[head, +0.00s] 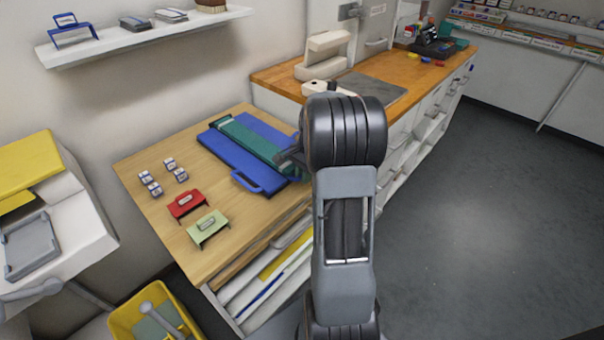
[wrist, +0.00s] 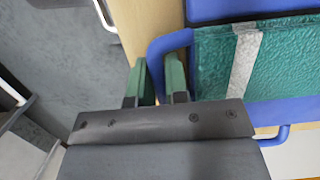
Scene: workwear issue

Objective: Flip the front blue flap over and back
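A blue folding board lies on the wooden table in the head view. Its front blue flap (head: 231,155) lies flat and carries a blue loop handle (head: 262,187) on its front edge. A folded green cloth (head: 249,138) lies across the board; the wrist view shows it with a grey stripe (wrist: 243,62). At the board's right end another blue loop handle (wrist: 158,46) shows in the wrist view. My gripper (wrist: 158,72) has its green fingers apart, with that handle's bar running between them. Whether they press on it cannot be told. My arm hides part of the board's right end.
Several small blue-and-white blocks (head: 150,183), a red holder (head: 187,203) and a green holder (head: 208,229) stand on the table's front left. A wooden counter (head: 440,72) stands behind. A yellow bin (head: 125,318) is at the lower left. Floor is open at right.

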